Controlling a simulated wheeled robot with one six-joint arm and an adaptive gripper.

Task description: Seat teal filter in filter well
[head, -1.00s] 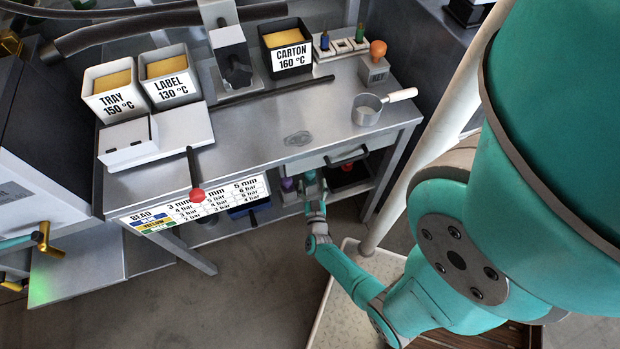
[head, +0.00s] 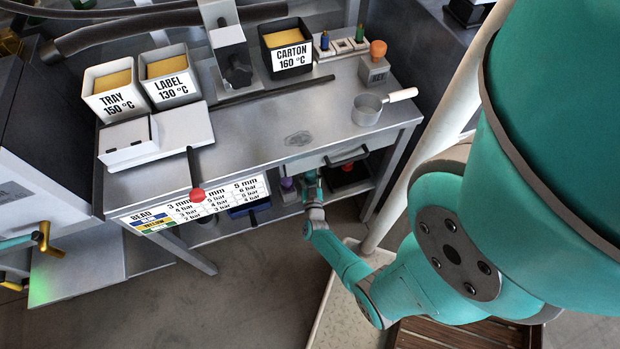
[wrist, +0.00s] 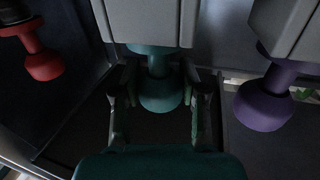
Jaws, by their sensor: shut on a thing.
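The teal filter (wrist: 160,93) shows in the wrist view as a rounded knob on a narrower neck, below a grey block (wrist: 150,22). My gripper (wrist: 159,82) is shut on it, with one finger on each side of the knob. In the head view my gripper (head: 311,184) reaches under the bench top, into the open space below the drawer. The filter is too small and covered there to make out. The upper end of the teal filter is hidden by the grey block. I cannot tell the filter well apart, or how deep the filter sits.
A purple knob (wrist: 264,108) hangs close on one side under another grey block (wrist: 288,28); a red knob (wrist: 43,63) is on the other side. The bench top (head: 255,135) and drawer (head: 325,160) are above my gripper. A saucepan (head: 367,110) stands on the bench.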

